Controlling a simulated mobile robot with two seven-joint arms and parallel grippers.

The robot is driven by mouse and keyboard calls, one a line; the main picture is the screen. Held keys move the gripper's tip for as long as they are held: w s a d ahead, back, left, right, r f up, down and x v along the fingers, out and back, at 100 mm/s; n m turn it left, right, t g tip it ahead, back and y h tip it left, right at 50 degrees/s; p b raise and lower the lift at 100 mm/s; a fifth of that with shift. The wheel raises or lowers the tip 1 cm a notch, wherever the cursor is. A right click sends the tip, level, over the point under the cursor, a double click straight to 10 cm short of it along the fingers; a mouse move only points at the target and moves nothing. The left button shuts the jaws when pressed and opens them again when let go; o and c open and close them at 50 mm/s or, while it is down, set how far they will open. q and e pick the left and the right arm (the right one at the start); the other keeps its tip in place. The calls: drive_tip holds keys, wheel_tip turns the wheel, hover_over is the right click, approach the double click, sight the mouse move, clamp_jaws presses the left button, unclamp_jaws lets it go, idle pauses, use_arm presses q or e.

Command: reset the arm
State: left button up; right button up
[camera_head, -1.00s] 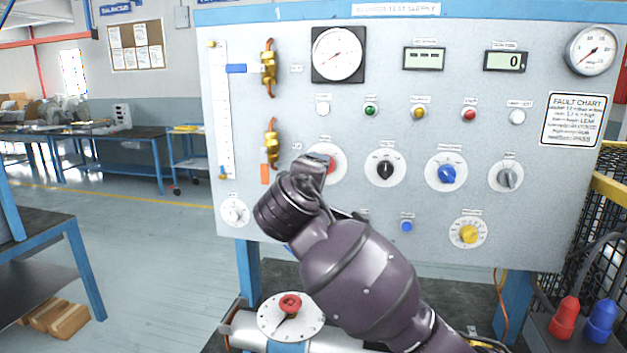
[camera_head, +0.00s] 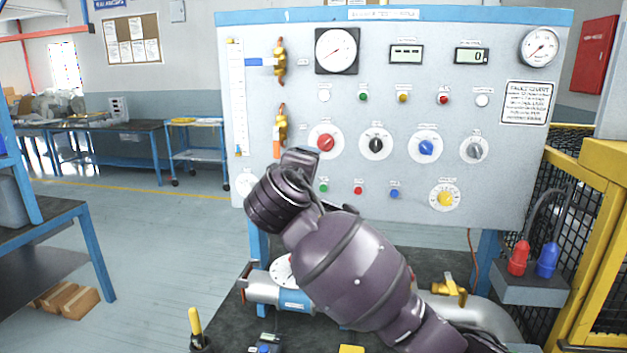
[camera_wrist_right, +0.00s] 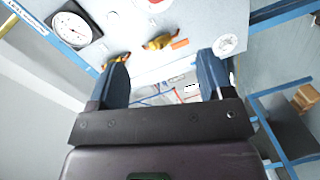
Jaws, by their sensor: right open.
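My right arm (camera_head: 350,265) comes in from the lower right in the head view and reaches up in front of the test panel (camera_head: 400,60). In that view its gripper (camera_head: 303,158) is mostly hidden behind the wrist, close to the red knob (camera_head: 325,142). In the right wrist view my right gripper (camera_wrist_right: 160,85) has two dark fingers spread wide with nothing between them. Beyond the fingers are the panel face and brass valves (camera_wrist_right: 158,42). My left gripper is not in view.
A bench (camera_head: 255,335) below the panel carries a pipe with a blue band (camera_head: 294,300), a brass valve (camera_head: 450,288) and a yellow-handled tool (camera_head: 195,322). Red and blue plugs (camera_head: 518,258) and a yellow guard frame (camera_head: 605,220) stand at right.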

drive_tip(key=s+d+f+m+g+y, duration=0.1)
drive_tip(key=s+d+f+m, duration=0.3)
drive_tip(key=f, duration=0.7)
drive_tip(key=s+d+f+n+g+y, duration=0.15)
drive_tip(key=d+f, duration=0.45)
drive_tip(key=f, duration=0.6)
drive_tip(key=s+d+f+m+g+y, duration=0.25)
drive_tip(key=d+f, duration=0.25)
drive_tip(key=f, duration=0.6)
drive_tip(key=s+d+f+m, duration=0.2)
drive_tip(key=s+d+f, duration=0.2)
drive_tip(key=s, duration=0.5)
drive_tip(key=s+d+f+m+h, duration=0.1)
drive_tip(key=s+d+f+m, duration=0.1)
drive_tip(key=s+d+f, duration=0.3)
drive_tip(key=s+d+f+m+h, duration=0.1)
drive_tip(key=s+d+f+m, duration=0.2)
drive_tip(key=s, duration=0.9)
wheel_tip(320, 180, down, 3)
drive_tip(key=shift+s+d, duration=0.3)
drive_tip(key=shift+d, duration=0.9)
drive_tip(key=shift+c, duration=0.3)
